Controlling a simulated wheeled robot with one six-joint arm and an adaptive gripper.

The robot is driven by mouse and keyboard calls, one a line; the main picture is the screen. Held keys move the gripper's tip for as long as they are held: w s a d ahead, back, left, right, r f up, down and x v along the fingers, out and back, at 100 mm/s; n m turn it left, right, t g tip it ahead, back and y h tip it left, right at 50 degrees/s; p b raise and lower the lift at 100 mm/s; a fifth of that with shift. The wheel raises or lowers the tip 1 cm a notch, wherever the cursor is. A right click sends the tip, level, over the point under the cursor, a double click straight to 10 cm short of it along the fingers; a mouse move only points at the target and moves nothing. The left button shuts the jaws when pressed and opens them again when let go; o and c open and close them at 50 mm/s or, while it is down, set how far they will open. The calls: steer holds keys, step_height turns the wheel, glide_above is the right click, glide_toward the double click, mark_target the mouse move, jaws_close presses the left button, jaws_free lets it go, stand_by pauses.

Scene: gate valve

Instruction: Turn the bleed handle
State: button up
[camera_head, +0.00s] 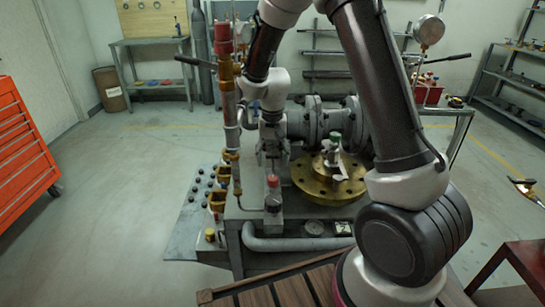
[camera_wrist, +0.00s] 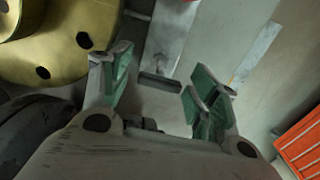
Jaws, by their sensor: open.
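My gripper (camera_head: 271,165) points down in the head view, at the left end of the grey flanged valve pipe (camera_head: 300,124). In the wrist view its two green-padded fingers (camera_wrist: 163,84) stand apart with nothing between them. I cannot tell for certain which part is the bleed handle. A black lever (camera_head: 196,61) sticks out left from the upright pipe with the red top (camera_head: 222,40). Another black lever (camera_head: 450,57) points right, behind my arm.
A brass flange (camera_head: 312,185) lies right of my gripper and fills the upper left of the wrist view (camera_wrist: 60,62). A pressure gauge (camera_head: 429,30) stands behind my arm. An orange cabinet (camera_head: 22,150) is at the far left. The floor (camera_head: 125,180) between is free.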

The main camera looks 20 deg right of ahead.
steer(key=c, duration=1)
steer(key=shift+c, duration=0.2)
steer(key=shift+n, duration=0.4)
steer(key=n, duration=0.7)
steer(key=shift+n, duration=0.3)
steer(key=n, duration=0.4)
steer(key=shift+n, duration=2.1)
